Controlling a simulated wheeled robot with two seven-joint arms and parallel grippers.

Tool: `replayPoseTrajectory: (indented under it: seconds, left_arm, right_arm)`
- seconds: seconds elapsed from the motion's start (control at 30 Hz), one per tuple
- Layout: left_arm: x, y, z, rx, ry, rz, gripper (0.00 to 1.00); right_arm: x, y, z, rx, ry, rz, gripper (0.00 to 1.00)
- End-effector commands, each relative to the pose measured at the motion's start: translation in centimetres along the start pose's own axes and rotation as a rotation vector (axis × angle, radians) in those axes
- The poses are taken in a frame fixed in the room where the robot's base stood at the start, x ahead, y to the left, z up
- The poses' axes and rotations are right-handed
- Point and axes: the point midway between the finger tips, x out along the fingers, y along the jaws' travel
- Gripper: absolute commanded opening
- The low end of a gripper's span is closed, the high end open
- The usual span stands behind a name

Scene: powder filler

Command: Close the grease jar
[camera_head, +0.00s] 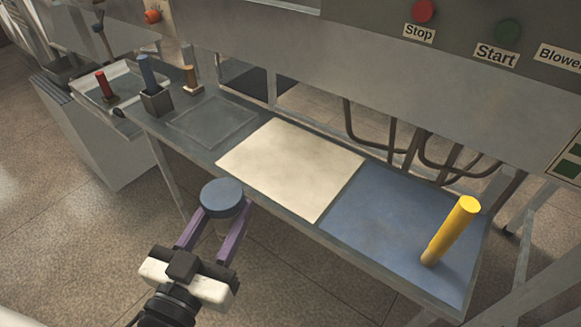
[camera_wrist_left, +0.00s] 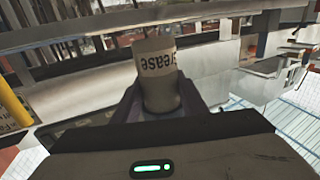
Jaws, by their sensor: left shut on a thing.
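I cannot tell how tightly the lid sits. My left gripper (camera_head: 223,212) is shut on the jar, with a purple finger on each side below the lid. It holds the jar in front of the table's front edge. In the left wrist view, the jar (camera_wrist_left: 157,75) stands between the fingers and its "Grease" label appears upside down. My right gripper is not in view.
The table has a cream mat (camera_head: 290,165) and a blue mat (camera_head: 405,235), both largely clear. A yellow cylinder (camera_head: 452,228) stands on the blue mat. A dark holder (camera_head: 156,102) with a blue-handled item is at the back left. A machine panel (camera_head: 455,45) overhangs the rear.

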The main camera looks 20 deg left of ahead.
Motion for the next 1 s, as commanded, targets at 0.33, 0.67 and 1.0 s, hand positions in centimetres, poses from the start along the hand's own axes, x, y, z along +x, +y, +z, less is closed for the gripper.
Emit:
replayPoseTrajectory:
  seconds: [0.33, 0.67, 1.0]
  left_arm:
    - [1.6, 1.1, -0.9, 0.004, 0.011, 0.046, 0.00]
    - [10.5, 5.6, -4.5, 0.016, 0.010, 0.279, 0.00]
    - [17.4, 4.7, -7.8, 0.004, 0.002, 0.350, 0.00]
  right_arm:
    - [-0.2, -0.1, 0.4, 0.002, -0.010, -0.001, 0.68]
    - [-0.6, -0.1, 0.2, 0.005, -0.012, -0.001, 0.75]
    - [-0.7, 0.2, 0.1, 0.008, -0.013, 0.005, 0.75]
